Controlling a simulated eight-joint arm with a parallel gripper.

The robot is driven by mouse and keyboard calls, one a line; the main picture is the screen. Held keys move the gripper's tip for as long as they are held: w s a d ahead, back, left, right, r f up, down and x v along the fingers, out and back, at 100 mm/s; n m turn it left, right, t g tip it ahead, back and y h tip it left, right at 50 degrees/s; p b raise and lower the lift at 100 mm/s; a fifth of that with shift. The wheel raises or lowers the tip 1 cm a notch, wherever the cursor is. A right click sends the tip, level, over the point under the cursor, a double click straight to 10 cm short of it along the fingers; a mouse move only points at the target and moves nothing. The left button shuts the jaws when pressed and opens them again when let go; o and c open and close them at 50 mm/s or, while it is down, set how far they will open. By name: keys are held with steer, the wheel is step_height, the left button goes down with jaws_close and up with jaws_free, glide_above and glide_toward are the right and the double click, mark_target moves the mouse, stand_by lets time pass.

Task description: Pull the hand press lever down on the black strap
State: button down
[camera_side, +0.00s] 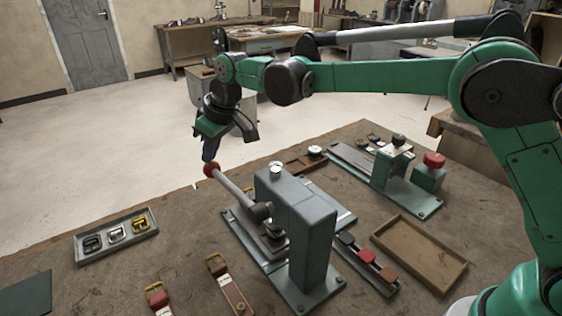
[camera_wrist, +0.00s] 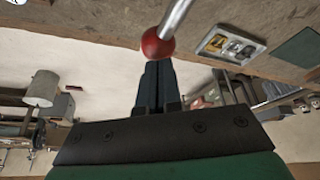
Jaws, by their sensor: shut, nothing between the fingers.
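The hand press (camera_side: 305,235) is a grey-green upright column on a flat base, standing on the workbench. Its metal lever (camera_side: 235,189) slants up and left from the press head to a red ball knob (camera_side: 212,169). My gripper (camera_side: 210,158) is shut and empty, pointing down with its fingertips right at the knob. In the wrist view the red knob (camera_wrist: 158,45) is just beyond the closed fingertips (camera_wrist: 158,64); I cannot tell whether they touch. The area under the press head is partly hidden, and I cannot make out a black strap there.
A grey tray of buckles (camera_side: 117,234) lies left of the press. An empty wooden tray (camera_side: 419,251) and a second green device with a red knob (camera_side: 433,165) stand to the right.

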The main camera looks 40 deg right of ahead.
mark_target(214, 164)
steer(key=shift+s+f, duration=0.15)
steer(key=shift+f, duration=1.55)
step_height(214, 164, up, 14)
stand_by(1.2)
steer(key=shift+f, duration=0.1)
